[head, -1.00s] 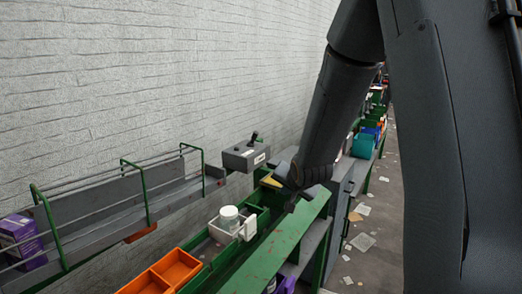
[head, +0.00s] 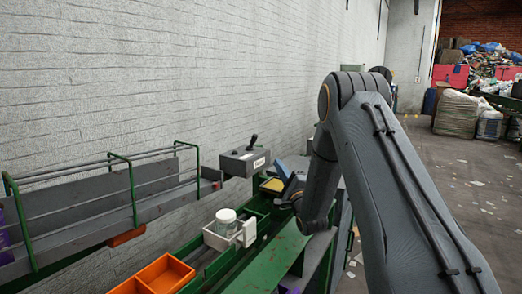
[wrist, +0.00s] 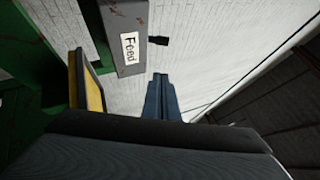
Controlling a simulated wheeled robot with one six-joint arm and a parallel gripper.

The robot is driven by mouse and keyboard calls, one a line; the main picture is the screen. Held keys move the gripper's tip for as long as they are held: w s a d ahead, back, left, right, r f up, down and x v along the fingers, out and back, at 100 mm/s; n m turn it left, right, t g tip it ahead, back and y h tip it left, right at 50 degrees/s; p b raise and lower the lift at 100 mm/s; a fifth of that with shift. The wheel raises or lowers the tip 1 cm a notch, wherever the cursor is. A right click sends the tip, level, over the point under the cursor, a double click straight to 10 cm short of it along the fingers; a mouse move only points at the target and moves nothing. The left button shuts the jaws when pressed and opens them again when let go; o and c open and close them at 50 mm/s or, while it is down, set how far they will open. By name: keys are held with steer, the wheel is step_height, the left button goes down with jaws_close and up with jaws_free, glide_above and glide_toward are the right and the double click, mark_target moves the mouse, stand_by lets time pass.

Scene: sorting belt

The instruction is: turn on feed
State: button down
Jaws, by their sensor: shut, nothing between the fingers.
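The feed control is a grey box (head: 244,162) with a black lever (head: 254,141) on top, near the wall in the head view. In the wrist view the box (wrist: 122,35) carries a white label reading "Feed" (wrist: 130,53), and the dark lever (wrist: 158,41) sticks out from its side there. My gripper (wrist: 160,78) is shut and empty, its blue-grey fingers pointing toward the lever with a gap between. In the head view my gripper (head: 282,168) is to the right of and a little below the box, partly hidden by my wrist.
A yellow piece (head: 272,184) lies close beside my gripper. A green-framed belt line (head: 270,255) runs below, with a white holder and jar (head: 226,218) and an orange bin (head: 165,272). A railed grey chute (head: 100,205) runs along the brick wall (head: 130,80).

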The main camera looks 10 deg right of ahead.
mark_target(261, 153)
stand_by(0.3)
steer(key=shift+s+a+r+p+x, duration=0.1)
steer(key=shift+a+p+x, duration=0.35)
steer(key=shift+x, duration=1.7)
steer(key=shift+s+a+r+p+x, duration=0.1)
steer(key=shift+a+p+x, duration=0.3)
steer(key=shift+x, duration=1.75)
steer(key=shift+s+a+r+p+x, duration=0.1)
steer(key=shift+a+p+x, duration=0.3)
steer(key=shift+x, duration=1.7)
